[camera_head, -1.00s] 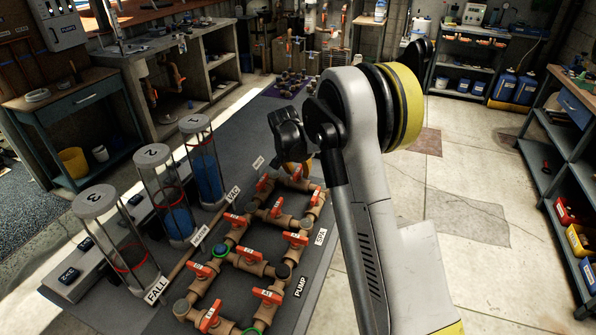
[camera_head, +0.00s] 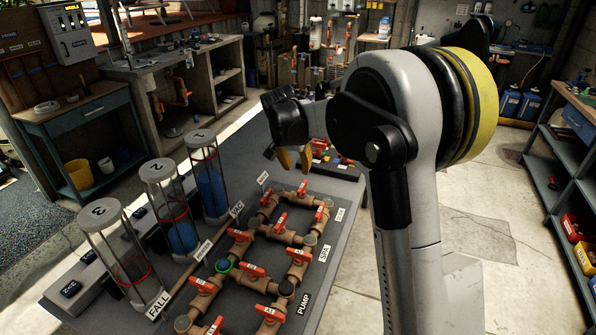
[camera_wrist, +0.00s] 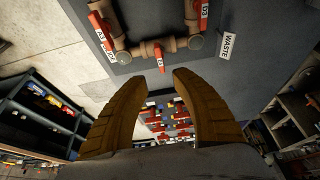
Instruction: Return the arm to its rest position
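My gripper (camera_head: 294,160) is in the air beyond the far end of the pipe board, at the left of my raised arm. In the wrist view its two tan fingers (camera_wrist: 164,82) stand apart with nothing between them. The pipe board (camera_head: 345,240) carries brown pipes with several red-handled valves (camera_head: 255,270). In the wrist view the board's end shows upper middle, with a red valve handle (camera_wrist: 159,58) and a WASTE label (camera_wrist: 228,44). The gripper touches nothing that I can see.
Three clear cylinders, numbered 1 (camera_head: 208,180), 2 (camera_head: 168,205) and 3 (camera_head: 118,255), stand left of the pipes. A shelf unit (camera_head: 565,150) is at the right. A workbench (camera_head: 75,115) is at the left. Open concrete floor (camera_head: 480,225) lies right of my arm.

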